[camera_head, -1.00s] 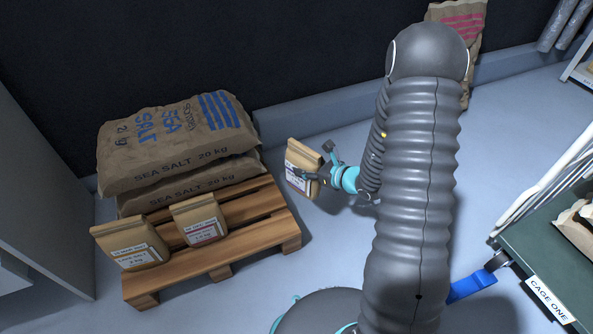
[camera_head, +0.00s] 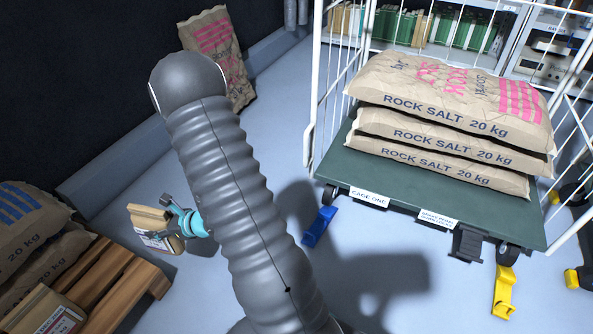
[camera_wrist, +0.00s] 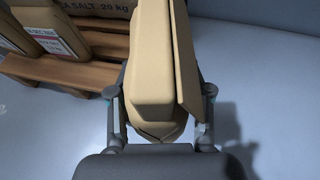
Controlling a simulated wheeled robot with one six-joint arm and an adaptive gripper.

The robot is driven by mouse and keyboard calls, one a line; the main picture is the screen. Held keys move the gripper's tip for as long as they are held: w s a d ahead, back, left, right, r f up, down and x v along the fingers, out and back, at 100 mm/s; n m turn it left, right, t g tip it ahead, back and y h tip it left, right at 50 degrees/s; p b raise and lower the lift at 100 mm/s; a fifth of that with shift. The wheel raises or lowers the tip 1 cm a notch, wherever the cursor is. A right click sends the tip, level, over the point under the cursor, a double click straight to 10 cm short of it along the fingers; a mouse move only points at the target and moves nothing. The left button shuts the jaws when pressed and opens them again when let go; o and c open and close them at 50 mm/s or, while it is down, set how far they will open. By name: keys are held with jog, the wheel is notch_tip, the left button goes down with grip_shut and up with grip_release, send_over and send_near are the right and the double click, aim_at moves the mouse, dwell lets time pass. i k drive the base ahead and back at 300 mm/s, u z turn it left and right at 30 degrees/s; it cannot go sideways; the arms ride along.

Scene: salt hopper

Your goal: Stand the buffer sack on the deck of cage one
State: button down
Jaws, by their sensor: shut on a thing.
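My gripper (camera_head: 177,217) is shut on a small tan paper sack (camera_head: 155,236) with a white label, held off to the left of my arm in the head view. In the wrist view the sack (camera_wrist: 153,75) fills the middle between my two fingers. I cannot read its label now. Cage one (camera_head: 355,179) stands at the right, with a dark green deck, white wire sides and a CAGE ONE label on its front edge. Several rock salt sacks (camera_head: 450,131) lie stacked on the deck. A narrow bare strip of deck runs along the front and left of the stack.
A wooden pallet (camera_head: 118,276) with sea salt sacks (camera_head: 28,232) and a smaller labelled sack (camera_head: 48,312) is at the lower left. A blue wedge (camera_head: 318,226) and a yellow one (camera_head: 503,290) lie by the cage wheels. A pink-printed sack (camera_head: 222,50) leans at the back wall.

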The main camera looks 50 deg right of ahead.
aim_at(414, 189)
jog(key=z, duration=2.9)
jog(key=k, duration=0.75)
jog(key=u, duration=0.9)
jog(key=i, duration=1)
